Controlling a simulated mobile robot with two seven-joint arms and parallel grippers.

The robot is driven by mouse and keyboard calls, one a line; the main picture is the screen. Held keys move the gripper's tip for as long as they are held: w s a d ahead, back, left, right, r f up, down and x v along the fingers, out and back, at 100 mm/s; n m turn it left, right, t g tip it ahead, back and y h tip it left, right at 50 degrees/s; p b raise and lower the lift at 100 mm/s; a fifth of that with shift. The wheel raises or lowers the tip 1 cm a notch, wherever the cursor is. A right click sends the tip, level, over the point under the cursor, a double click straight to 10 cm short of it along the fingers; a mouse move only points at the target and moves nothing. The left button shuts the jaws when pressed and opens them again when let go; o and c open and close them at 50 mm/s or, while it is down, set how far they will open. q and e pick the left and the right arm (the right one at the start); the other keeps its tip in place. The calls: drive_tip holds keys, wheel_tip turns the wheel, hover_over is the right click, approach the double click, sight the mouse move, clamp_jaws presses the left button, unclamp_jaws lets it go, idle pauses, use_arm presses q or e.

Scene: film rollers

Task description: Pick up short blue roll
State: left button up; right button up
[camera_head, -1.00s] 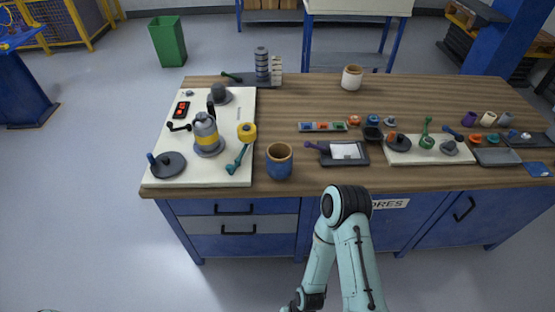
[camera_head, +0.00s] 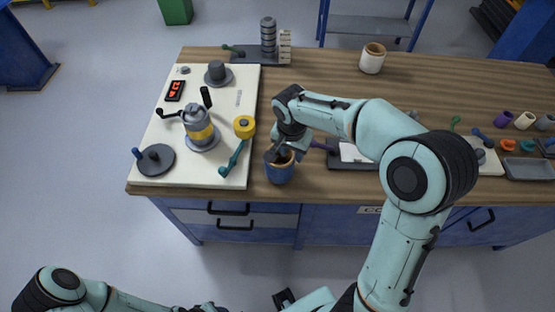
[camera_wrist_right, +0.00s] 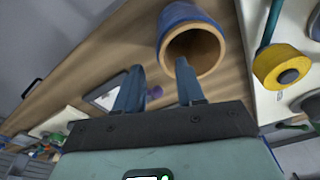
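The short blue roll (camera_head: 279,174) stands upright near the front edge of the wooden table, right of the pale panel. It has a tan inner core and an open top. It also shows at the top of the right wrist view (camera_wrist_right: 186,14). My right gripper (camera_head: 283,153) reaches down at the roll's top and partly covers its rim. In the right wrist view, the gripper's two fingers (camera_wrist_right: 160,82) are apart with nothing held between them. The right-hand finger overlaps the roll's rim in the picture; I cannot tell if they touch.
A white roll (camera_head: 372,58) stands at the back. Small trays and parts lie to the right.

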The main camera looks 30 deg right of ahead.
sight(292, 166)
drive_tip(key=f, duration=0.4)
drive_tip(key=shift+w+d+f, duration=0.15)
drive_tip(key=shift+d+f, duration=0.05)
drive_tip(key=shift+f, duration=0.1)
drive_tip(key=f, duration=0.3)
drive_tip(key=w+f, duration=0.1)
drive_tip(key=f, duration=0.1)
drive_tip(key=shift+d+f, duration=0.3)
drive_tip(key=shift+d, duration=0.1)
clamp_jaws()
